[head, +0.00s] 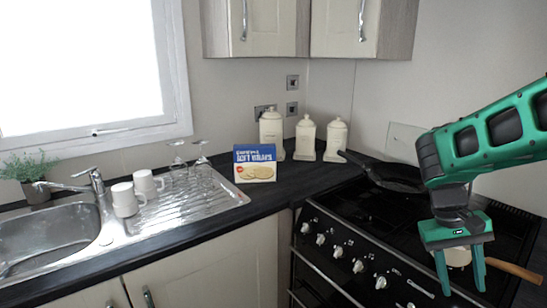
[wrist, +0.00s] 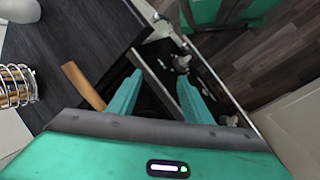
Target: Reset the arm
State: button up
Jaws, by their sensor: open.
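My green gripper (head: 461,270) hangs from my green arm at the right of the head view, fingers pointing down, over the right part of the black stove (head: 378,232). Its two fingers stand apart with nothing held between them. In the wrist view, the open fingers (wrist: 158,95) point towards the stove front, with the dark worktop (wrist: 85,35) to the left. Behind the gripper in the head view is a pan with a wooden handle (head: 515,269), its body mostly hidden; the handle also shows in the wrist view (wrist: 84,87).
A black frying pan (head: 390,174) sits at the stove's back. Three cream canisters (head: 305,138) and a blue-white box (head: 255,165) stand on the corner worktop. Two white mugs (head: 124,199) and glasses (head: 199,170) are on the drainer beside the sink (head: 48,240). Cabinets (head: 255,25) hang above.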

jog(key=s+r+m+t+y, duration=0.1)
jog(key=s+m+t+y, duration=0.1)
jog(key=s, duration=1.3)
jog(key=shift+r+m+t+y, duration=0.25)
jog(key=shift+m+t+y, duration=0.15)
jog(key=shift+m+y, duration=0.35)
jog(key=shift+s, duration=0.1)
